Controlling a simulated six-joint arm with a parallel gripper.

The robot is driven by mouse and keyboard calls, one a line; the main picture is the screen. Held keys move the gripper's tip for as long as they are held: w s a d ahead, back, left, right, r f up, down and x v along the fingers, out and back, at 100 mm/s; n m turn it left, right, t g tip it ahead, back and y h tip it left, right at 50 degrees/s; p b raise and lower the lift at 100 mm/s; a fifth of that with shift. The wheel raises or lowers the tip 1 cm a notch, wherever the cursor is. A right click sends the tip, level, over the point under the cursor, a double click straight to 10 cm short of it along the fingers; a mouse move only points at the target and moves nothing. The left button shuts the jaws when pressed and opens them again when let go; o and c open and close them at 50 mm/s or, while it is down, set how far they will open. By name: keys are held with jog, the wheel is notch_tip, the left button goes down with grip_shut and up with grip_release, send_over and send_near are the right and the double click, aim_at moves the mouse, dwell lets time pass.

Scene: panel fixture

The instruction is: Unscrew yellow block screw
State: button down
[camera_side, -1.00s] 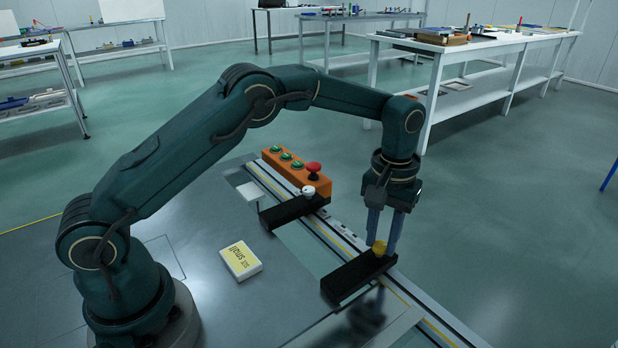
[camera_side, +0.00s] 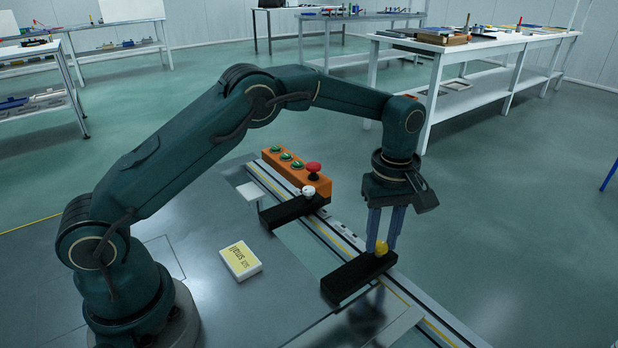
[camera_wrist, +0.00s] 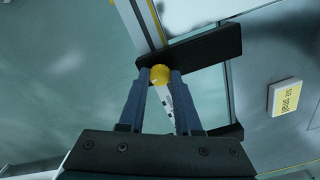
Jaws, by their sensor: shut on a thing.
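The yellow screw (camera_side: 381,248) stands on top of a black block (camera_side: 346,281) near the rail. My gripper (camera_side: 382,246) reaches straight down over it, with a blue-grey finger on either side. In the wrist view the yellow screw (camera_wrist: 160,74) sits between the two fingertips (camera_wrist: 160,76), at the edge of the black block (camera_wrist: 205,46). The fingers are shut on the screw. The screw still appears to be at the block's surface; its lower part is hidden.
A second black block (camera_side: 290,211) with a white knob (camera_side: 308,192) lies farther along the rail (camera_side: 318,228). An orange button box (camera_side: 290,172) with a red button stands behind it. A white and yellow box (camera_side: 240,261) lies on the table to the left.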

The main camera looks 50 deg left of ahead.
aim_at(381, 245)
jog(key=shift+r+n, duration=0.1)
jog(key=shift+n, duration=0.3)
jog(key=c, duration=0.6)
grip_release()
jog(key=shift+r, duration=2.55)
